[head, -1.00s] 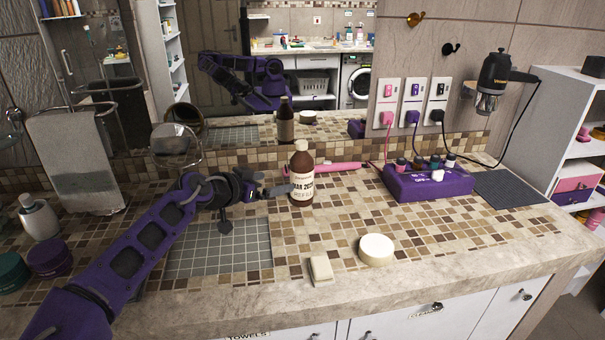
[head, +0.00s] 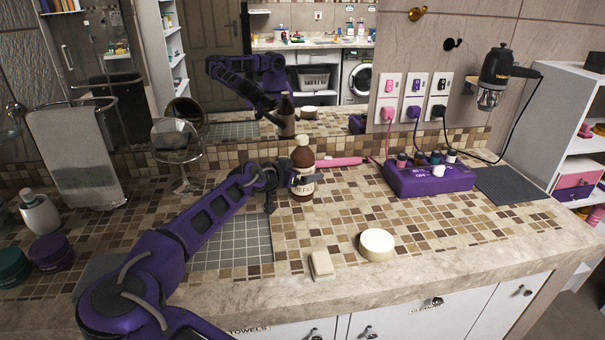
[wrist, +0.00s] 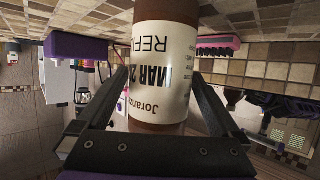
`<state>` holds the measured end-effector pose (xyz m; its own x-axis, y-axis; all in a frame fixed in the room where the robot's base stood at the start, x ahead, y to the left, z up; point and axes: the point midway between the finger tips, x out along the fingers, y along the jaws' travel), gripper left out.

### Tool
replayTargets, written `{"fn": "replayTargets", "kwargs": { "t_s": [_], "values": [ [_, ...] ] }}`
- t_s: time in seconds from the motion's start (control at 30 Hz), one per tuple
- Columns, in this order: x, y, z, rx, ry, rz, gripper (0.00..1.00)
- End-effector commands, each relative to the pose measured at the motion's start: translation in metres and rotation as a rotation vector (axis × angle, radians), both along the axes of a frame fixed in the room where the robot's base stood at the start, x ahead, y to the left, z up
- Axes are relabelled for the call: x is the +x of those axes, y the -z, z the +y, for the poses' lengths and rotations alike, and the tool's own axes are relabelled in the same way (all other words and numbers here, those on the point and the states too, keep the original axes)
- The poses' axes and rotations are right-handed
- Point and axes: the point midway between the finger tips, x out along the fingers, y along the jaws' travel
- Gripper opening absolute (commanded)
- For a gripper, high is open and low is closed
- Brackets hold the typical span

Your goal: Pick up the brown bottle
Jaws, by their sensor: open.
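The brown bottle (head: 302,162) with a cream label stands upright on the tiled counter in the head view. In the wrist view the bottle (wrist: 163,70) fills the upper middle, upside down in the picture, between the two dark fingers. My gripper (head: 296,180) reaches it from the left in the head view, with its fingers at label height. In the wrist view my gripper (wrist: 160,115) is open, one finger on each side of the bottle. I cannot tell whether either finger touches it.
A pink tool (head: 340,161) lies behind the bottle. A purple power box (head: 428,181) with small bottles on it sits to the right. A round cream tub (head: 376,245) and a small pale block (head: 321,265) are near the front edge. A mirror stands behind.

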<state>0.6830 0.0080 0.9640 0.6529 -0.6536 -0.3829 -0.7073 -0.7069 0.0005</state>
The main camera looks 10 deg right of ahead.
Motion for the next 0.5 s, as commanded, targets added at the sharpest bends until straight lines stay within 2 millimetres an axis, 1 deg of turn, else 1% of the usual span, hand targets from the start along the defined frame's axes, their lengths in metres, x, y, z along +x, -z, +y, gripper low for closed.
{"fn": "replayTargets", "kwargs": {
  "t_s": [0.03,0.17,0.27,0.47,0.5],
  "values": [
    [0.006,0.002,-0.007,0.0,0.002,0.0,1.0],
    [0.016,0.008,-0.016,-0.001,0.001,0.0,1.0],
    [0.019,0.01,-0.018,0.0,-0.001,-0.001,1.0],
    [0.019,0.01,-0.018,0.0,-0.001,-0.001,1.0],
    [0.019,0.01,-0.018,0.0,-0.001,0.0,0.93]
  ]
}}
